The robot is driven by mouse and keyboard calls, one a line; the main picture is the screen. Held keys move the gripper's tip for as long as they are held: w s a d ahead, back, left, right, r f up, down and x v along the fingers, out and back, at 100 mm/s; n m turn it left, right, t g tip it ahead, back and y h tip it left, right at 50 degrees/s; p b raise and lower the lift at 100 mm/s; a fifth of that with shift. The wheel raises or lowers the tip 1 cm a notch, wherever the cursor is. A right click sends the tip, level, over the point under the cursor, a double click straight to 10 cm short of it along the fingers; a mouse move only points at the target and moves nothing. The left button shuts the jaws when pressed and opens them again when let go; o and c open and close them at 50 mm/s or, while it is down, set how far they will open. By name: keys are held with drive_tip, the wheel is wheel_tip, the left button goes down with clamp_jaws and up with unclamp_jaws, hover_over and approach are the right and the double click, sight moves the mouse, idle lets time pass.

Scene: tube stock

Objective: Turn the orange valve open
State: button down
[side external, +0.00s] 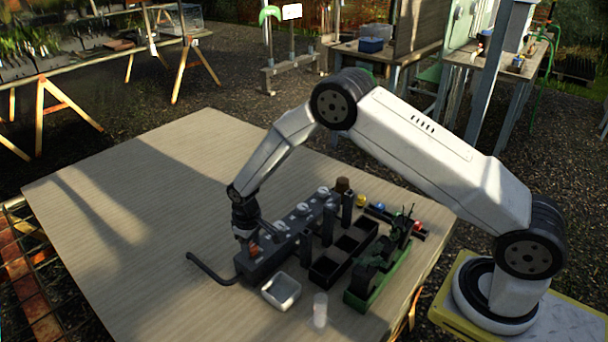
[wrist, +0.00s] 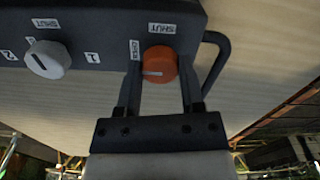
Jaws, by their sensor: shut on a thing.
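The orange valve (wrist: 160,62) is a round knob on a dark grey manifold block, (wrist: 105,22) with a pale line on its face. In the wrist view the line lies roughly level, on the left part of the face. An OPEN label sits left of the knob and a SHUT label above it. My gripper (wrist: 159,75) is shut on the knob, one finger on each side. In the side view my gripper (side external: 246,232) reaches down to the near left end of the block, and a bit of the orange valve (side external: 254,250) shows beside it.
A white knob (wrist: 46,60) with its own labels sits along the block. A bent dark pipe (side external: 210,272) leaves the block's end. A white tray (side external: 281,291), a pale cylinder (side external: 320,309), a black compartment box (side external: 325,272) and a green rack (side external: 360,300) stand nearby. The table's left side is clear.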

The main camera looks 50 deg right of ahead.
sight(251, 247)
drive_tip(key=shift+c, duration=1.1)
unclamp_jaws()
drive_tip(key=shift+r, duration=0.1)
drive_tip(key=shift+r, duration=3.8)
